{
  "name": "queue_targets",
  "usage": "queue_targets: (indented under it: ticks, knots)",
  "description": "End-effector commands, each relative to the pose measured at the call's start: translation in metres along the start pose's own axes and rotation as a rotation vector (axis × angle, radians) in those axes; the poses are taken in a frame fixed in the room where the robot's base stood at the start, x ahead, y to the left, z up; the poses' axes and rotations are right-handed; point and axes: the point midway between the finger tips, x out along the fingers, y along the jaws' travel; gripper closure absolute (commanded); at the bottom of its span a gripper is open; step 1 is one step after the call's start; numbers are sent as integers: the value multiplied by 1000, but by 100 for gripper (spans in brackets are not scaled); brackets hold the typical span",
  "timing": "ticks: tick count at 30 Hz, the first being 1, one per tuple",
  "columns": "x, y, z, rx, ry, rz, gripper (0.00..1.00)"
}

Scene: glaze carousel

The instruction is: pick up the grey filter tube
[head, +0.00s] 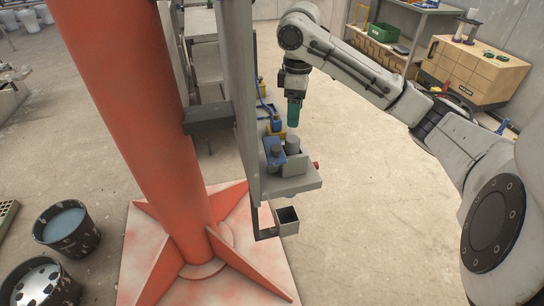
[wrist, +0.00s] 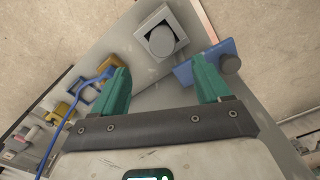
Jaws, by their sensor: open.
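A grey filter tube (head: 292,144) stands upright in a square light-grey holder (head: 293,160) on a shelf beside the upright panel. In the wrist view the tube's round end (wrist: 161,41) shows inside the holder's square rim (wrist: 186,20), beyond the fingertips. My gripper (head: 293,122) points down just above the tube in the head view. Its two teal fingers (wrist: 160,72) are spread, with nothing between them, and look apart from the tube. The tube's lower part is hidden in the holder.
A blue bracket (head: 274,152) with a dark grey round part stands close beside the holder; it also shows in the wrist view (wrist: 207,58). A blue cable (wrist: 62,118) and yellow parts lie to the left. An open grey box (head: 287,216) hangs below the shelf (head: 300,182).

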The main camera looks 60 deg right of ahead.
Motion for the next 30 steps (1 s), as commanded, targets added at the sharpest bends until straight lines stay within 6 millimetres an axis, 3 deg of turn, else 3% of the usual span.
queue_targets:
  ticks: [12, 19, 30]
  knots:
    - [50, 0, 1, 1, -1, -3, 24]
    - [64, 0, 2, 2, -2, -1, 24]
    - [107, -1, 4, 1, -1, 0, 24]
